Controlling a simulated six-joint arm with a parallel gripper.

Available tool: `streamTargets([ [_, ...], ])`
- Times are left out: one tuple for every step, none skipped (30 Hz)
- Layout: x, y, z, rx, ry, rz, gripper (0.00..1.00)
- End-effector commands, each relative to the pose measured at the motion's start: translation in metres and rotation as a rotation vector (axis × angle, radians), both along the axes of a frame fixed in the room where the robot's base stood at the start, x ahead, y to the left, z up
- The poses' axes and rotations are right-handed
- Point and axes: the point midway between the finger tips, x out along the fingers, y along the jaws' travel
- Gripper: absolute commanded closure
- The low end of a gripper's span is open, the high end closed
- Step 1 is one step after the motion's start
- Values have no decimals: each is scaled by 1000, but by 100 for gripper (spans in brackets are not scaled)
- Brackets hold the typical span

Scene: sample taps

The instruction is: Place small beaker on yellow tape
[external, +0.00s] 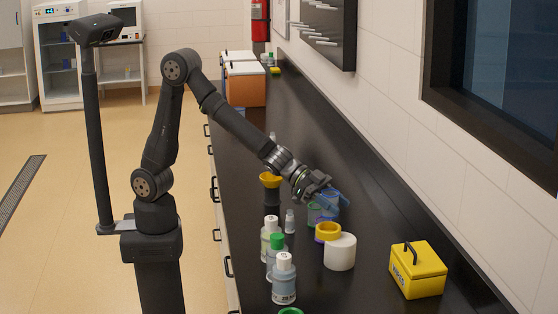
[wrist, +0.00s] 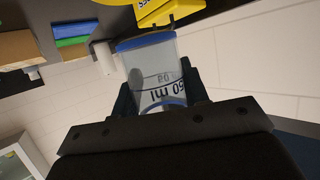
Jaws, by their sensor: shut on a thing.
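The small beaker (wrist: 150,65) is clear with a blue rim and "50 ml" lettering. My gripper (wrist: 158,88) is shut on it, with one finger on each side. In the external view the blue-tinted beaker (external: 332,199) is at the end of my gripper (external: 325,192), above the bench and behind the tape rolls. The yellow tape (external: 328,228) is a ring lying flat on a purple roll, just behind a white roll (external: 340,253). The beaker is apart from the yellow tape. My fingers partly hide the beaker in the external view.
A greenish container (external: 315,213) stands close beside the beaker. Several bottles (external: 283,279) stand front left, and a small dropper bottle (external: 290,221) behind them. A yellow box (external: 418,270) with a black handle is at right. The black bench (external: 375,210) is clear along the wall.

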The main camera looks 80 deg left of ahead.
Motion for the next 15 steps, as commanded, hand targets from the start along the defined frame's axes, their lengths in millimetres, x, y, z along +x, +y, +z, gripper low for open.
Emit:
streamTargets([
  [0,0,-7,1,3,2,80],
  [0,0,-10,1,3,2,80],
  [0,0,-17,2,5,1,80],
  [0,0,-21,2,5,1,80],
  [0,0,-24,2,4,1,80],
  [0,0,-28,1,3,1,80],
  [0,0,-31,1,2,0,80],
  [0,0,-32,1,2,1,80],
  [0,0,-34,0,1,1,80],
  [0,0,-34,1,0,2,80],
  [0,0,-35,1,-1,2,80],
  [0,0,-34,1,-1,1,80],
  [0,0,-34,1,-1,1,80],
  [0,0,-34,1,-1,1,80],
  [0,0,-34,1,-1,1,80],
])
